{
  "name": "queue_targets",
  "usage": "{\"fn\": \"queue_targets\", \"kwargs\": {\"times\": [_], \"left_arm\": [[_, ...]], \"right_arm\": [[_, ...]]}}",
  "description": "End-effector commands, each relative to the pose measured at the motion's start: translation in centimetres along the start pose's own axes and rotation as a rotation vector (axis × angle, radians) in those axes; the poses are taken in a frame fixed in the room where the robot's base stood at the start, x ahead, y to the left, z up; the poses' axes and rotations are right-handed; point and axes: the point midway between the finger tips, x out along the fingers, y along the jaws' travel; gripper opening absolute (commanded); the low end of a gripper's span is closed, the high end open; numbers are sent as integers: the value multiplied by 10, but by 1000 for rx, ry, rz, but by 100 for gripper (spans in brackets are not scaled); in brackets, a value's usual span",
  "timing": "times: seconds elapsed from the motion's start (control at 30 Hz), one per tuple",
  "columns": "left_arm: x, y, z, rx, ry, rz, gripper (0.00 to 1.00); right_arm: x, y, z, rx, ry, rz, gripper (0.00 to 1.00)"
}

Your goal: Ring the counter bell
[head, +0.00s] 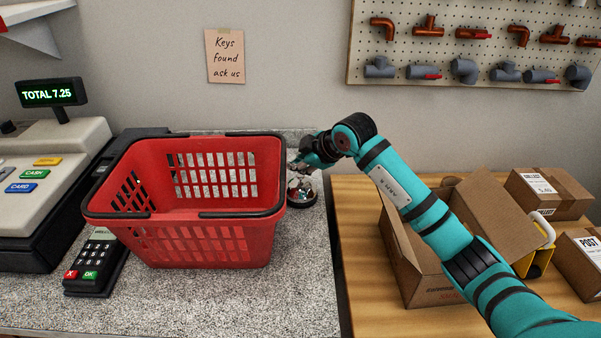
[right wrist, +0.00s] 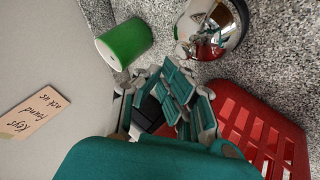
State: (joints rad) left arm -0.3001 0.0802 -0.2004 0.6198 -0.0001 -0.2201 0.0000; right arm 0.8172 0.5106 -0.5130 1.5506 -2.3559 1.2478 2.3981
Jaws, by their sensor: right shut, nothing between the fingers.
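The counter bell (head: 302,190) is a shiny metal dome on a dark base. It stands on the speckled counter, just right of the red basket. It also shows at the top of the right wrist view (right wrist: 208,22), its dome reflecting red. My right gripper (head: 300,164) is shut and empty, over the back side of the bell in the head view. In the right wrist view its fingers (right wrist: 180,92) are apart from the dome in the picture; I cannot tell the height between them. My left gripper is not in view.
The red basket (head: 205,257) stands close left of the bell. A card terminal (head: 97,262) and cash register (head: 50,160) are at left. An open cardboard box (head: 425,283) is on the wooden table at right.

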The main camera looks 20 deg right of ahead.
Motion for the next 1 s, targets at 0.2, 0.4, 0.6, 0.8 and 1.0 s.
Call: {"fn": "queue_targets", "kwargs": {"times": [0.2,0.4,0.6,0.8,1.0], "left_arm": [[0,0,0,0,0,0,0],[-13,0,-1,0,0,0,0],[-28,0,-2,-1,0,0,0],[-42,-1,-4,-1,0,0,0],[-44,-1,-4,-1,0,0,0]], "right_arm": [[0,0,0,0,0,0,0],[-11,8,-9,0,1,0,0],[-26,18,-19,-1,0,0,0],[-39,28,-29,-1,1,0,0],[-42,30,-30,0,0,-1,0]]}}
